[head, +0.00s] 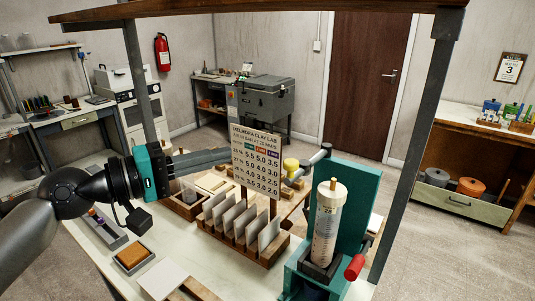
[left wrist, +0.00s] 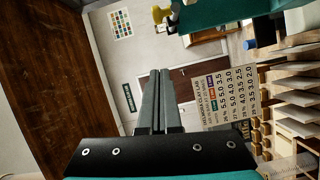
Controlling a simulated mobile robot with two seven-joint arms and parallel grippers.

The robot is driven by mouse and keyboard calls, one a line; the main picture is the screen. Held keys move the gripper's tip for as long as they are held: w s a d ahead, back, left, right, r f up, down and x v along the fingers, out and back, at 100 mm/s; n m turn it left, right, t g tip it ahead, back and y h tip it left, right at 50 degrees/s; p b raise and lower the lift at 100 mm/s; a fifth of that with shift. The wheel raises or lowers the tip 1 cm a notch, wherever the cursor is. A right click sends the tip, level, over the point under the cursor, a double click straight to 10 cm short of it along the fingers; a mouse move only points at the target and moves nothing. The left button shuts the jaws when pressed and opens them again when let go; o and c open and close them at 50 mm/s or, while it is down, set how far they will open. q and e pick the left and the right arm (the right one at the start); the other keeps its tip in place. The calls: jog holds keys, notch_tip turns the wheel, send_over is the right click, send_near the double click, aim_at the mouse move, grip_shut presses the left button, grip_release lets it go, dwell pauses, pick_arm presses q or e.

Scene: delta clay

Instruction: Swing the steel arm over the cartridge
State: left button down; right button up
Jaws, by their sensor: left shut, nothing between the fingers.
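A teal press (head: 350,205) stands at the front right of the bench. A clear, upright cartridge (head: 327,225) with a pale cap sits in its front. A short steel arm (head: 311,161) with a yellow knob (head: 290,165) sticks out left of the press top, to the side of the cartridge and not over it. The knob also shows at the top of the left wrist view (left wrist: 160,13). My left gripper (head: 226,155) is shut and empty, pointing right toward the knob, with a gap between. My right gripper is not in view.
A lettered sign (head: 258,157) stands between my left gripper and the knob in the head view. A wooden rack (head: 270,256) of pale tiles stands below it. A red handle (head: 355,267) juts from the press. Bench posts (head: 415,140) rise at the sides.

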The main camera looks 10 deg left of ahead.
pick_arm(q)
jog(key=w+d+p, duration=0.2)
jog(key=d+p, duration=0.2)
jog(key=d, duration=0.4)
jog(key=shift+w+f+p, duration=0.35)
jog(key=shift+w+f, duration=0.05)
jog(key=shift+f, duration=0.05)
